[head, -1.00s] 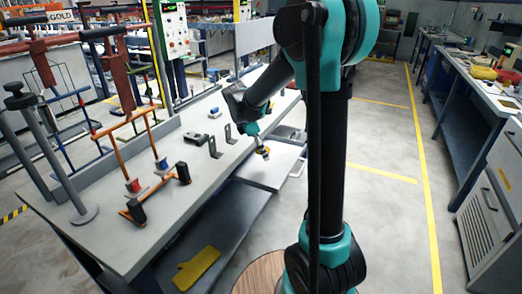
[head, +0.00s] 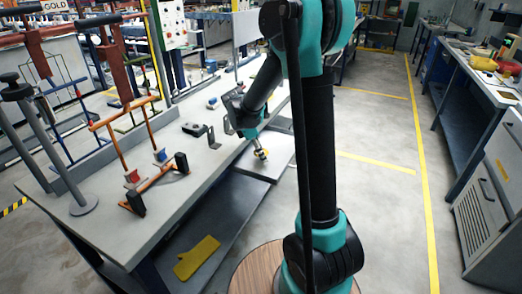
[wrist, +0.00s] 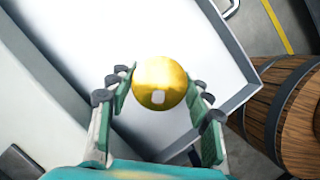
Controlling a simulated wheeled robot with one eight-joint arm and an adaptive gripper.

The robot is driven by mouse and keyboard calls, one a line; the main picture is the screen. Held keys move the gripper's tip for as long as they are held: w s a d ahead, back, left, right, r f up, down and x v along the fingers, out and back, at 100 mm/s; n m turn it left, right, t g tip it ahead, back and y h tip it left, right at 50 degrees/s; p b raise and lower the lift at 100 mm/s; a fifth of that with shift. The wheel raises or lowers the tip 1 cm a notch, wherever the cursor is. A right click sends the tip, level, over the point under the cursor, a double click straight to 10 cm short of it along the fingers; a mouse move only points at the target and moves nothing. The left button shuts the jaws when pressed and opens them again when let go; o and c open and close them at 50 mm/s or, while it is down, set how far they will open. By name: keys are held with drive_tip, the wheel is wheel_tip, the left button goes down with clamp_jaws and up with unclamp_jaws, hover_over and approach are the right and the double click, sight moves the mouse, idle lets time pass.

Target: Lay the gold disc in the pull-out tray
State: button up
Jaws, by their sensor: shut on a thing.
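The gold disc (wrist: 160,82) is round and shiny and sits between my gripper's two fingers in the wrist view. My gripper (wrist: 160,95) is shut on it. Behind the disc in that view is the white floor of the pull-out tray (wrist: 195,50), with a raised grey rim. In the head view my gripper (head: 261,154) hangs at the pull-out tray (head: 268,172), which sticks out from the bench's right side. I cannot tell whether the disc touches the tray floor. My arm hides part of the tray in the head view.
The long grey bench (head: 165,215) holds an orange rack (head: 150,185) and black brackets (head: 213,137). A yellow glove-like item (head: 197,257) lies on the lower shelf. A wooden barrel (wrist: 290,115) stands right of the tray in the wrist view. The aisle floor (head: 390,210) is clear.

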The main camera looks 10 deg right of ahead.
drive_tip(key=o, duration=1.2)
drive_tip(key=shift+o, duration=0.2)
drive_tip(key=v, duration=1.2)
drive_tip(key=s+d+f+m+t+y, duration=0.2)
drive_tip(key=s+d+f+m, duration=0.2)
drive_tip(key=s+m, duration=0.5)
drive_tip(key=s+d+f+m+t+y, duration=0.1)
drive_tip(key=s+d+f+m, duration=0.3)
drive_tip(key=s+f+m, duration=0.5)
drive_tip(key=s+y, duration=0.1)
drive_tip(key=s, duration=0.2)
drive_tip(key=shift+s+d+m+t, duration=0.25)
drive_tip(key=shift+s+m+t, duration=0.05)
drive_tip(key=shift+t, duration=0.1)
